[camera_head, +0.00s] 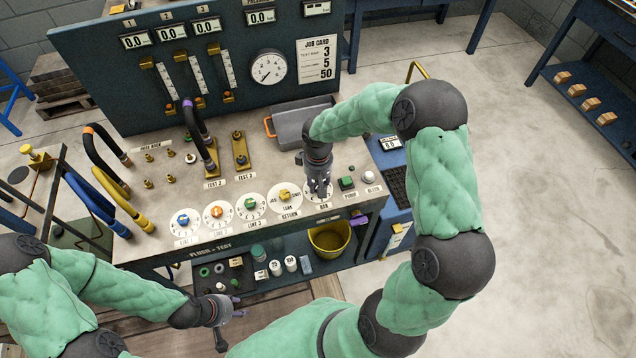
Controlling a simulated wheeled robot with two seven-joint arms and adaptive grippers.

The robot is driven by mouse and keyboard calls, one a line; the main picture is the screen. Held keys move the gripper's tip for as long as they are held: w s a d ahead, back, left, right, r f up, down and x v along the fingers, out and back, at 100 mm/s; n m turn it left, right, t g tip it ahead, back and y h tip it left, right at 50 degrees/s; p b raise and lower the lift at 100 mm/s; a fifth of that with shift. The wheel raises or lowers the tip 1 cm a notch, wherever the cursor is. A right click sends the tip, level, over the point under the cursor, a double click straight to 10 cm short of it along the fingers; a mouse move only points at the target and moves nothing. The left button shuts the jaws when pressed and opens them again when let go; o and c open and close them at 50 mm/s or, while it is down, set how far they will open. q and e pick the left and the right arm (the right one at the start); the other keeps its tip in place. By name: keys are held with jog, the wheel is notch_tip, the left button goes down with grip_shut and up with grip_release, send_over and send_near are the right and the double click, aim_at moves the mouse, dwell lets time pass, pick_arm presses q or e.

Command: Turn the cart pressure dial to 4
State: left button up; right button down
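A row of round white dials lies along the front of the bench top. The rightmost, marked BAR (323,200), is the pressure dial; its knob and most of its scale are hidden under my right gripper. My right gripper (319,190) points down over this dial, fingers at the knob's place. I cannot tell whether it grips the knob or how it is turned. My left gripper (239,307) is low in front of the bench, apart from the dials, its fingers spread and empty. A round gauge (268,67) is on the upright panel, its needle pointing to the lower left.
Left of it are dials with a yellow knob (284,195), a green knob (250,203), an orange knob (217,211) and a blue knob (183,219). A green button (346,183) and white button (368,176) sit close right. A grey tray (300,124) is behind; a yellow bucket (329,239) below.

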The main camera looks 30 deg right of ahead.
aim_at(318, 185)
jog(key=c, duration=0.9)
grip_release()
jog(key=shift+c, duration=0.2)
jog(key=shift+r, duration=0.1)
notch_tip(318, 185, up, 12)
